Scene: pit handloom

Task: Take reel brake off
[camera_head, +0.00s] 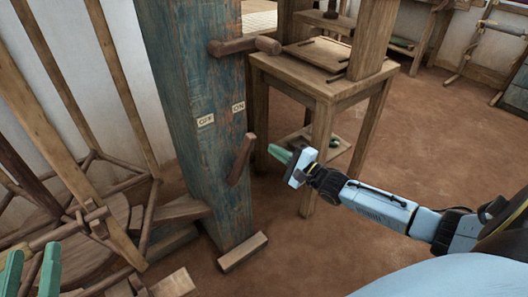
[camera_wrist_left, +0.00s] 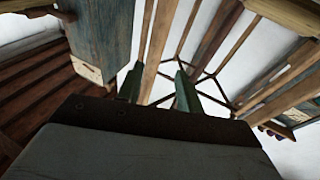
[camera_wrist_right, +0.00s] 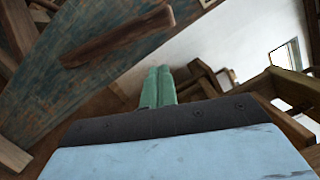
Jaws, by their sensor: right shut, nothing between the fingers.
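A weathered blue wooden post (camera_head: 205,155) carries a pale OFF label (camera_head: 206,120) and an ON label (camera_head: 238,107). Below them a brown wooden lever (camera_head: 241,160), seemingly the reel brake, leans with its upper end to the right, under the ON label. A lever also shows against the blue post in the right wrist view (camera_wrist_right: 118,36). My right gripper (camera_head: 280,154) has its green fingers together and empty, just right of the lever and apart from it. My left gripper (camera_head: 32,272) is open and empty at the lower left; its spread fingers also show in the left wrist view (camera_wrist_left: 158,88).
A brown peg handle (camera_head: 243,46) sticks out higher on the post. A wooden table (camera_head: 322,90) stands behind my right gripper. A slatted wooden frame (camera_head: 105,180) fills the left side. The brown floor (camera_head: 430,130) at the right is open.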

